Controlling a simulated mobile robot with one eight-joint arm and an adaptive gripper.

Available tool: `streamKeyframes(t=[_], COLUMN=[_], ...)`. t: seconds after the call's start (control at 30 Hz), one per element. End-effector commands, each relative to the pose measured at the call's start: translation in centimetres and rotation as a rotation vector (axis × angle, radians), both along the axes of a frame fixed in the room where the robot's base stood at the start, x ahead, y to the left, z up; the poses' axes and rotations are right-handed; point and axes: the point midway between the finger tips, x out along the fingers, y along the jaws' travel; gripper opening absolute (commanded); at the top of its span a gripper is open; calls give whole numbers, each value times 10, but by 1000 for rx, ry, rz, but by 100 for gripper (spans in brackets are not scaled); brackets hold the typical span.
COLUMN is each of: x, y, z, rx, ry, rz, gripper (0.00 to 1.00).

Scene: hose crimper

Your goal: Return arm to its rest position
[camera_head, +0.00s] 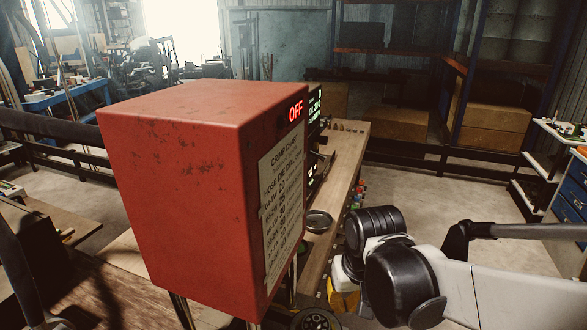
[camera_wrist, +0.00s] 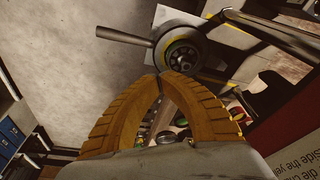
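My gripper (camera_wrist: 161,76) shows in the wrist view as two ridged orange-yellow fingers whose tips meet. Nothing shows held between them. In the head view only a yellow bit of it (camera_head: 343,298) shows below my white and black arm, beside the bench. The red crimper box (camera_head: 180,170) stands at centre left with a lit red OFF sign (camera_head: 296,108) and a crimp chart (camera_head: 281,210) on its right face. My arm reaches in from the right and is bent, to the right of the box.
A wooden bench top (camera_head: 340,175) runs behind the box, with a round metal dish (camera_head: 318,221) on it. In the wrist view a round hub with a handle (camera_wrist: 180,55) lies beyond the fingertips. A blue drawer cabinet (camera_head: 572,190) stands at right. Floor (camera_head: 420,190) is clear between.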

Motion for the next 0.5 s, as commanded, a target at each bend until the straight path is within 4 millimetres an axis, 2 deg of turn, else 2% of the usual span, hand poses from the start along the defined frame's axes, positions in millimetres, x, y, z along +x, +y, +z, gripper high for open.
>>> streamKeyframes(t=[0.03, 0.23, 0.4, 0.5], x=[-11, -47, -71, -79], y=[-12, -49, -70, -77], z=[-16, -37, -58, -65], rx=[5, 17, 12, 9], ry=[-39, -215, -334, -375], rz=[-17, -68, -100, -112], gripper=[0, 0, 0, 0])
